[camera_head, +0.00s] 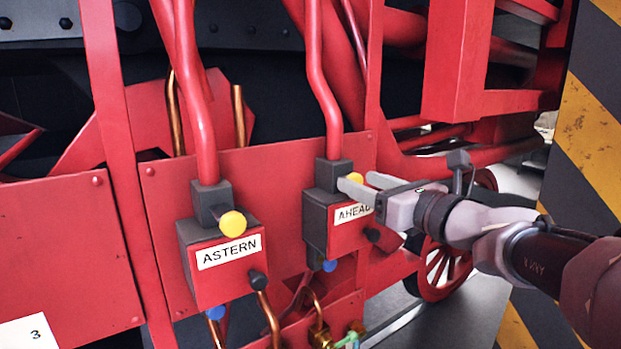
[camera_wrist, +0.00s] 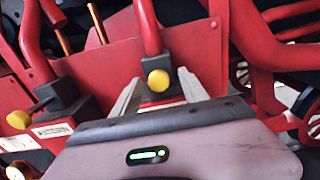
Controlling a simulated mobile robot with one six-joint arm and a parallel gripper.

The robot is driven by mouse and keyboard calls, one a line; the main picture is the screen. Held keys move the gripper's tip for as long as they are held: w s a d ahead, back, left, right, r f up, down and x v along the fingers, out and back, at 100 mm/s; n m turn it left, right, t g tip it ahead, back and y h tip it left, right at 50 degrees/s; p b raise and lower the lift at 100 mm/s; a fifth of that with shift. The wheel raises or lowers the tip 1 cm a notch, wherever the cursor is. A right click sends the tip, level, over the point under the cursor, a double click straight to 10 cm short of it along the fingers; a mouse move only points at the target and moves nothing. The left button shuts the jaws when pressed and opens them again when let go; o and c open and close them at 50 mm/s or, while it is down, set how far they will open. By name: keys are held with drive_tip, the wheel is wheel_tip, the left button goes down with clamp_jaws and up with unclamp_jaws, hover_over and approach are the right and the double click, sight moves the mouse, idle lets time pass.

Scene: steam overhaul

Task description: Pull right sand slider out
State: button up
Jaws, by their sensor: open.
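The right sand slider is a dark box with a red front labelled AHEAD (camera_head: 346,232), with a yellow knob (camera_head: 354,178) at its upper front. My gripper (camera_head: 358,181) reaches in from the right, open, with its fingertips close to this knob. In the wrist view the yellow knob (camera_wrist: 158,80) shows between the two fingers, with gaps on both sides. I cannot tell whether the fingertips reach around it in depth. The fingers and palm hide part of the AHEAD label.
The similar ASTERN box (camera_head: 228,270) with its own yellow knob (camera_head: 233,223) sits to the left. Red pipes (camera_head: 322,80) rise from both boxes. A copper pipe (camera_head: 269,318) and brass fittings lie below. A yellow-black striped panel (camera_head: 590,120) stands at the right.

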drive_tip(key=shift+a, duration=0.2)
drive_tip(key=shift+c, duration=0.4)
clamp_jaws()
